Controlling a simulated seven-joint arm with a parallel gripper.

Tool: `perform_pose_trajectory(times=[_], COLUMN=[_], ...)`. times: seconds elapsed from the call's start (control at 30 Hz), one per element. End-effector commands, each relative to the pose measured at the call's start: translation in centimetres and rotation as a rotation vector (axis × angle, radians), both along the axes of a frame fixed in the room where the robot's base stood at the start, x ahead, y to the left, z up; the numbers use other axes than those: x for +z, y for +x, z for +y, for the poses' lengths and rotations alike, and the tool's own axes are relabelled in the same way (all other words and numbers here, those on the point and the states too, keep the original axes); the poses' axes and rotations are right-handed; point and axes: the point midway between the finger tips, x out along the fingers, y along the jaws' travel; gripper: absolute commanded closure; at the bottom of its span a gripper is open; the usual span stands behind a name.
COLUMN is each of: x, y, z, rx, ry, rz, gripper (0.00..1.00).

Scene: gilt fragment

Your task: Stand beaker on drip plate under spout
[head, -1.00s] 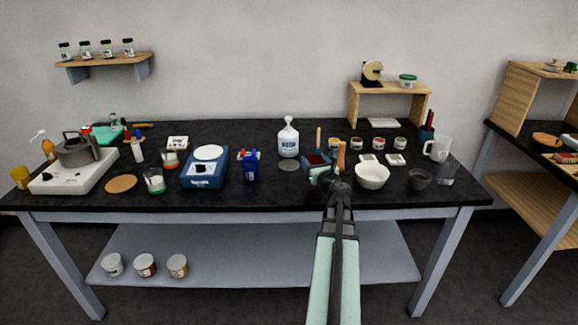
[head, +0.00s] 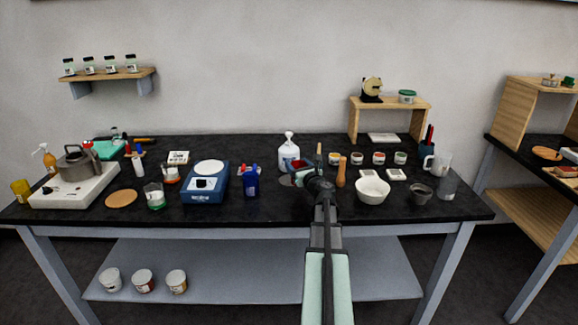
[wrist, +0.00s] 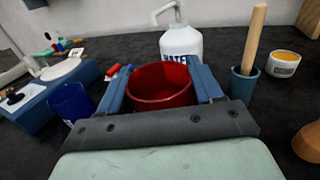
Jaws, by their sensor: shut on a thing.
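My gripper (head: 303,172) is shut on a red beaker (wrist: 160,92), with a blue finger on each side of it. The beaker is upright, and its open top also shows in the head view (head: 299,165). A white bottle labelled as water (head: 289,152) with a spout on top stands just behind the beaker; it also shows in the wrist view (wrist: 181,43). The grey round drip plate (head: 285,181) lies in front of the bottle, partly covered by my gripper and the beaker. I cannot tell whether the beaker touches it.
A blue-grey holder with a wooden rod (wrist: 243,84) stands close to the right of my gripper. A dark blue container (head: 251,180) and a blue scale (head: 206,185) stand to the left. A wooden handle-like object (head: 341,171) and a white bowl (head: 373,191) are to the right.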

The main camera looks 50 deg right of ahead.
Motion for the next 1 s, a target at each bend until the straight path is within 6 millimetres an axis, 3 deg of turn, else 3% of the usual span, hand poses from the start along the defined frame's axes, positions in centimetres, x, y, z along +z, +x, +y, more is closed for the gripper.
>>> perform_pose_trajectory(times=[0.1, 0.3, 0.73, 1.0], x=[0.0, 0.0, 0.0, -2.7], y=[2.7, 5.5, 8.0, 7.7], z=[-1.2, -2.3, -3.4, -3.2], rx=[0.003, 0.002, 0.000, 0.000], ry=[0.000, 0.000, 0.000, 0.001], rz=[0.000, 0.000, 0.000, 0.001], gripper=[0.65, 0.65, 0.65, 0.65])
